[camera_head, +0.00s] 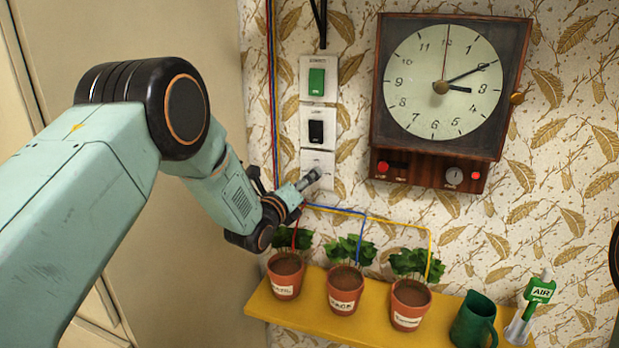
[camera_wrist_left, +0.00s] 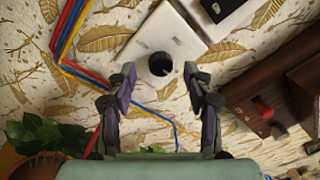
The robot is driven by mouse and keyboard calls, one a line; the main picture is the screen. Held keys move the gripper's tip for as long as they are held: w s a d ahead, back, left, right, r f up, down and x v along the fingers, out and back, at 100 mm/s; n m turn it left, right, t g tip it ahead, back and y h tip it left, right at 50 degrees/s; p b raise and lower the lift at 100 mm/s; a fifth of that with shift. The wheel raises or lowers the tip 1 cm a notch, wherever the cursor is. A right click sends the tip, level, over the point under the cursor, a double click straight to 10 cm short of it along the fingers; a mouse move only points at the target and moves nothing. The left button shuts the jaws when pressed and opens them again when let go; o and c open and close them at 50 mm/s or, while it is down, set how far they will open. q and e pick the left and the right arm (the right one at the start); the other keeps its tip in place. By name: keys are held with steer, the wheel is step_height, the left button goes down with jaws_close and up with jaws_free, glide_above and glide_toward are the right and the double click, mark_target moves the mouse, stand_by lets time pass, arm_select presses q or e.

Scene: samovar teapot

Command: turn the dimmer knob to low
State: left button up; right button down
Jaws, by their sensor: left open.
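The dimmer knob (camera_wrist_left: 160,64) is a round black knob on a white wall plate (camera_wrist_left: 150,35) in the left wrist view. In the head view the plate (camera_head: 318,160) is the lowest of three stacked on the wall, and my gripper covers the knob there. My left gripper (camera_head: 308,182) reaches the plate from the lower left. In the left wrist view my left gripper (camera_wrist_left: 160,82) is open, with one fingertip on each side of the knob. Gaps show between the fingertips and the knob. My right gripper is not in view.
A green switch (camera_head: 317,80) and a black switch (camera_head: 316,130) sit above. A wall clock (camera_head: 440,30) hangs to the right. Below, a yellow shelf (camera_head: 262,305) holds potted plants (camera_head: 346,290) and a green jug (camera_head: 474,320). Coloured tubes (camera_head: 345,211) run beside and below the plates.

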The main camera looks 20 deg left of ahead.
arm_select(q)
steer(key=w, duration=0.2)
steer(key=shift+w+d, duration=0.2)
steer(key=shift+w, duration=0.15)
steer(key=shift+d, duration=0.15)
steer(key=shift+c, duration=0.2)
steer(key=shift+w+d, duration=0.1)
steer(key=c, duration=0.3)
steer(key=shift+a+f, duration=0.1)
steer(key=shift+a, duration=0.1)
steer(key=c, duration=0.5)
steer(key=shift+d, duration=0.1)
jaws_close()
